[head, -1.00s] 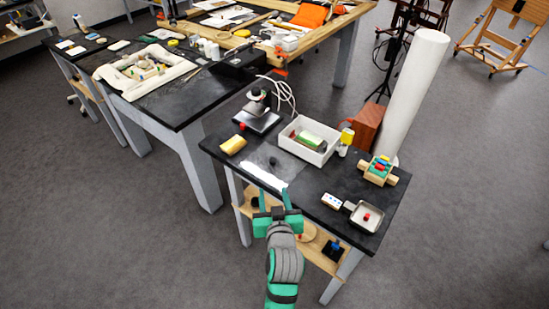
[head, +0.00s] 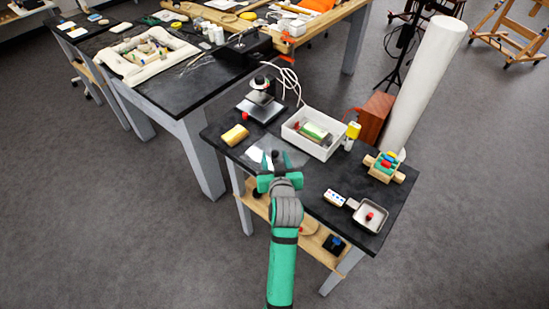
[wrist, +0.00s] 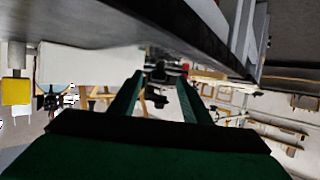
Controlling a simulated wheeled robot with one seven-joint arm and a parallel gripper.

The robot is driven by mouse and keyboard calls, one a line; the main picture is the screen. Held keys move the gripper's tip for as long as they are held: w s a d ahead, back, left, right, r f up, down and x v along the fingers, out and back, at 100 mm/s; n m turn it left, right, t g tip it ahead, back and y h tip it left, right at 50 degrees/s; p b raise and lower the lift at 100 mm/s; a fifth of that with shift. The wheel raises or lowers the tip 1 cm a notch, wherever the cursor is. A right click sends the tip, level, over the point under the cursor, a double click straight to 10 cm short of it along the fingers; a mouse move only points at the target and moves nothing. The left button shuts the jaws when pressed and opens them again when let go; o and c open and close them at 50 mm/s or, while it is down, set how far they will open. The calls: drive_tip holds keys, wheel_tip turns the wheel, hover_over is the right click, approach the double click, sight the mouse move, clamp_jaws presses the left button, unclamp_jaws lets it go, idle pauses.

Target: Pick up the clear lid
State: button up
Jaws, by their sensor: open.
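What looks like the clear lid (head: 294,157) is a faint, see-through grey patch with a small dark knob, lying on the black top of the near table. My gripper (head: 276,164) is open and empty at the table's front edge, just in front of the knob in the head view. Its fingers partly cover the lid's near side. I cannot tell the height gap between them. In the wrist view my two fingers (wrist: 160,90) are apart with nothing between them; I cannot make out the lid there.
A white tray (head: 288,136) with blocks stands behind the lid, with a yellow-capped bottle (head: 353,130) beside it. A yellow block (head: 235,135) and a dark scale-like device (head: 262,107) are at the left. A small metal pan (head: 382,219) is at the right.

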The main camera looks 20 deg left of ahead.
sight(275, 153)
drive_tip(key=shift+x, duration=1.75)
drive_tip(key=shift+w+d, duration=0.1)
drive_tip(key=shift+w, duration=0.05)
clamp_jaws()
drive_tip(key=shift+r, duration=0.2)
